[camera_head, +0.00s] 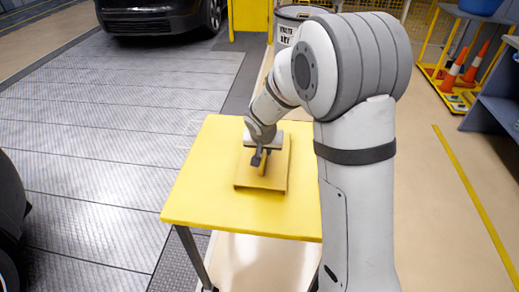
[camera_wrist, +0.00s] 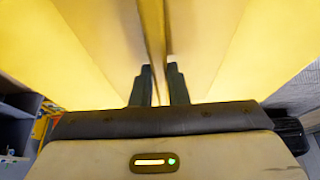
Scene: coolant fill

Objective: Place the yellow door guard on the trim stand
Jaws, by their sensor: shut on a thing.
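The yellow door guard (camera_head: 275,174) is a darker yellow panel with a raised rib, over the top of a yellow-topped table (camera_head: 205,190) that appears to be the trim stand. My gripper (camera_head: 260,158) points down from above and is shut on the rib. In the wrist view, both dark fingers (camera_wrist: 158,74) pinch the rib of the guard (camera_wrist: 153,28) from either side. The guard looks flat and lies within the table's edges. I cannot tell whether it touches the tabletop or hangs just above it. My arm hides the table's right side.
A dark car (camera_head: 160,14) stands at the back left. A labelled drum (camera_head: 290,24) is behind the table. Orange cones (camera_head: 452,77) on a yellow rack and a grey shelf (camera_head: 490,112) are at the right. The floor left of the table is clear, apart from a dark rounded object (camera_head: 10,215) at the left edge.

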